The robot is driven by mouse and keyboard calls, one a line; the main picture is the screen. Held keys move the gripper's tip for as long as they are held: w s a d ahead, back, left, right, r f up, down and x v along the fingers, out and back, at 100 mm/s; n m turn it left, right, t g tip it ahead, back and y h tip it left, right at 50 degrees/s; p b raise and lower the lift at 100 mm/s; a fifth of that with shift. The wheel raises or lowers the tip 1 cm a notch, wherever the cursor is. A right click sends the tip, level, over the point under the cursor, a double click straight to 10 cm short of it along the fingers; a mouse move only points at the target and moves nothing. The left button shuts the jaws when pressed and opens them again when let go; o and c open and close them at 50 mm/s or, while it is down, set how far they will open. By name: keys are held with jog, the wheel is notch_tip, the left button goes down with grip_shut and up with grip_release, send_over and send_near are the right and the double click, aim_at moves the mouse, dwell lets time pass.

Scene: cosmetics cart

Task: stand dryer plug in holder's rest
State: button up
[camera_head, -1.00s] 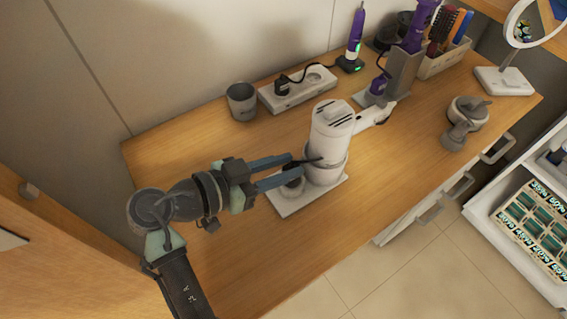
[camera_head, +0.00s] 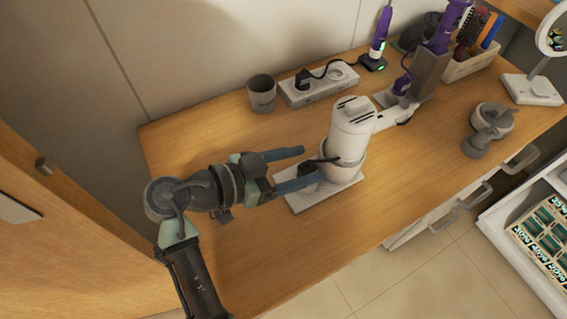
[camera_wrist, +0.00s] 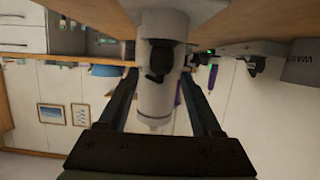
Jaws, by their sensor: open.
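The white hair dryer (camera_head: 352,124) stands upright in its white holder, whose base plate (camera_head: 296,201) lies on the table. The black dryer plug (camera_head: 313,165) is at the near-left side of the holder, partly hidden by my lower finger. It shows dark in the wrist view (camera_wrist: 160,58), between my fingers and in front of the white dryer body (camera_wrist: 154,100). My gripper (camera_head: 312,163) is open, one finger on each side of the plug, with gaps beside it in the wrist view (camera_wrist: 160,78). The rest is mostly hidden, so I cannot tell how the plug sits in it.
A grey cup (camera_head: 262,94) and a white power strip (camera_head: 320,85) stand behind the holder. The table's left part is clear.

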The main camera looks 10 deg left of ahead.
jog(key=v, duration=1.3)
dwell(0.5)
jog(key=w+d+r+n+t+y, duration=0.3)
jog(key=w+r+n+t+y, duration=0.4)
jog(key=w+r, duration=0.9)
jog(key=s+d+r+n+t+y, duration=0.1)
jog(key=s+d+r+t, duration=0.3)
jog(key=r, duration=0.6)
jog(key=s+d+r+n+t+y, duration=0.1)
jog(key=s+d+r+t+y, duration=0.1)
jog(key=s+r+t, duration=0.5)
jog(key=s+d+r+n+t+y, duration=0.1)
jog(key=s+d+r, duration=0.2)
jog(key=r, duration=0.9)
notch_tip(320, 180, up, 19)
jog(key=p, duration=1.9)
jog(key=shift+s+a+r+n+y, duration=0.3)
jog(key=shift+s+n, duration=0.1)
jog(key=shift+s, duration=0.1)
